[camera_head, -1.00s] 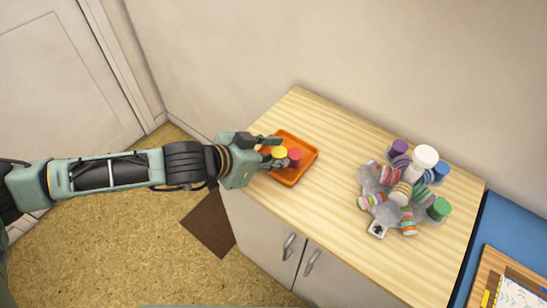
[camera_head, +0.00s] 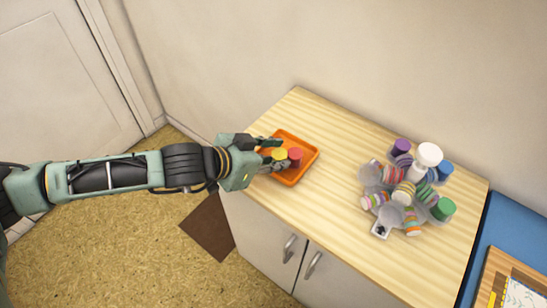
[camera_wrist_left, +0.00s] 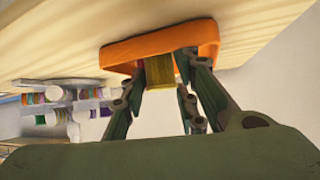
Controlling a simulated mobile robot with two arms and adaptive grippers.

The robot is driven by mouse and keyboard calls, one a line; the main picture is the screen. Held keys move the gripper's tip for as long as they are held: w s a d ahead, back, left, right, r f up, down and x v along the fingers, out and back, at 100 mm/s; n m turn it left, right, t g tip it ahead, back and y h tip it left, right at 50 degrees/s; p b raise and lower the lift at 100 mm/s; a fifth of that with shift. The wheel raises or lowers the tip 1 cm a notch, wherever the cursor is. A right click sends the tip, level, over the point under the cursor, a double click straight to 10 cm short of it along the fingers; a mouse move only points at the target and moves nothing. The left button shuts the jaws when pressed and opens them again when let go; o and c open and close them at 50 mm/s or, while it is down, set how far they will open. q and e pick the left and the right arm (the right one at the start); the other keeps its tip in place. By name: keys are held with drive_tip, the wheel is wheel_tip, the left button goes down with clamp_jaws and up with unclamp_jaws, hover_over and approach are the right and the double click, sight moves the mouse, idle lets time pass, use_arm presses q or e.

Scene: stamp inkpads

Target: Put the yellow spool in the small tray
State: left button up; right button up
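The yellow spool (camera_head: 279,154) is in the small orange tray (camera_head: 307,167), to the left of a red spool (camera_head: 295,154). My left gripper (camera_head: 275,154) reaches over the tray's left edge with its fingers on either side of the yellow spool. In the left wrist view the yellow spool (camera_wrist_left: 160,70) sits between the fingertips (camera_wrist_left: 162,68), which appear to touch it, in front of the orange tray (camera_wrist_left: 120,54). The spool's base is hidden, so I cannot tell if it rests on the tray floor. My right gripper is not in view.
A cluster of spools and bottles stands on the right of the wooden counter (camera_head: 328,205), including a white-capped bottle (camera_head: 429,154), a green one (camera_head: 443,209) and a purple one (camera_head: 400,148). The counter between tray and cluster is clear. A blue surface (camera_head: 515,226) lies at far right.

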use_arm(q)
drive_tip(key=o, duration=0.4)
drive_tip(key=shift+s+a+f, duration=0.1)
drive_tip(key=shift+s+f, duration=0.1)
drive_tip(key=shift+f, duration=0.25)
drive_tip(key=shift+o, duration=0.2)
drive_tip(key=shift+w+f, duration=0.1)
drive_tip(key=shift+r+p, duration=0.6)
drive_tip(key=shift+p, duration=0.2)
drive_tip(key=shift+a+r+p, duration=0.2)
drive_tip(key=shift+r+p, duration=0.15)
drive_tip(key=shift+p, duration=0.05)
drive_tip(key=b+v, duration=0.1)
drive_tip(key=v, duration=1)
drive_tip(key=shift+r+b, duration=0.3)
drive_tip(key=shift+r, duration=0.1)
